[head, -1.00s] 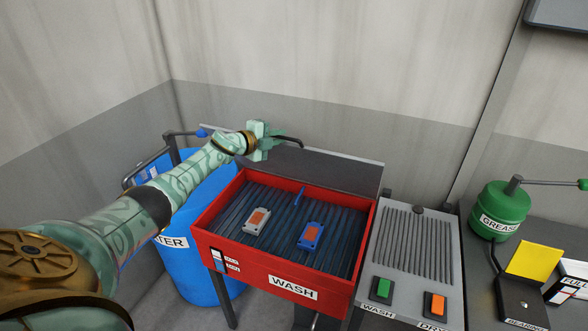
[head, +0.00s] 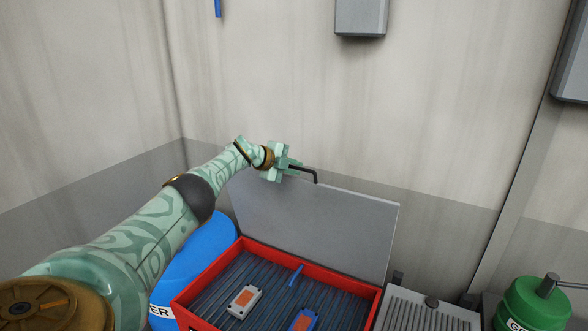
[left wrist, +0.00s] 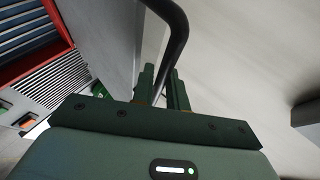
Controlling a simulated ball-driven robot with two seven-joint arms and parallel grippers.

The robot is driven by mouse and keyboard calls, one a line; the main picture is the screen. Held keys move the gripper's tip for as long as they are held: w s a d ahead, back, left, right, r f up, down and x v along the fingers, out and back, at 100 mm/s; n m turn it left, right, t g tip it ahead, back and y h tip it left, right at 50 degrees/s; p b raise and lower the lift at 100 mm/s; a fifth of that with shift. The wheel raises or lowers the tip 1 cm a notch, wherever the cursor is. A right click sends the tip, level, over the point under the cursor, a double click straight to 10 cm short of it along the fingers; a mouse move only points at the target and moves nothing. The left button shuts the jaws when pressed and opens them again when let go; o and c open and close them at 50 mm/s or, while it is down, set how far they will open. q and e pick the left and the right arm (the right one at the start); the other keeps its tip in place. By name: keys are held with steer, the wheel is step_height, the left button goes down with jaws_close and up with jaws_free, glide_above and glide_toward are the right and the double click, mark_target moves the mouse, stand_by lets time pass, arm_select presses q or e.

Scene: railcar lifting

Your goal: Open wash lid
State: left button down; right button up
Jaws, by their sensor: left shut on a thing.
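The grey wash lid (head: 315,225) stands raised at the back of the red wash bin (head: 230,251). A dark bent handle (head: 308,172) sticks up at the lid's top edge. My left gripper (head: 288,164) is shut on this handle. In the left wrist view the handle (left wrist: 176,40) runs between the fingers of my left gripper (left wrist: 163,85), and the lid (left wrist: 100,35) shows beside it. The bin is open, and its dark ribbed inside shows. My right gripper is not in view.
A white part (head: 244,300) and a blue part (head: 303,320), both with orange patches, lie in the bin. A blue barrel (head: 205,255) stands left of it. A ribbed grey panel (head: 425,315) and a green grease can (head: 535,305) are at the right. The wall is behind the lid.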

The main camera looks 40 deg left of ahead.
arm_select(q)
steer(key=shift+d+f, duration=0.1)
steer(key=shift+f, duration=0.05)
steer(key=c, duration=1.5)
jaws_free()
steer(key=shift+s+r+p, duration=0.2)
steer(key=shift+p, duration=0.25)
steer(key=p+v, duration=0.2)
steer(key=shift+w+r+p, duration=0.1)
steer(key=shift+r+p, duration=0.05)
steer(key=shift+p, duration=0.2)
steer(key=v, duration=0.3)
steer(key=shift+p, duration=0.3)
steer(key=b+v, duration=0.3)
steer(key=v, duration=0.7)
steer(key=shift+s, duration=0.4)
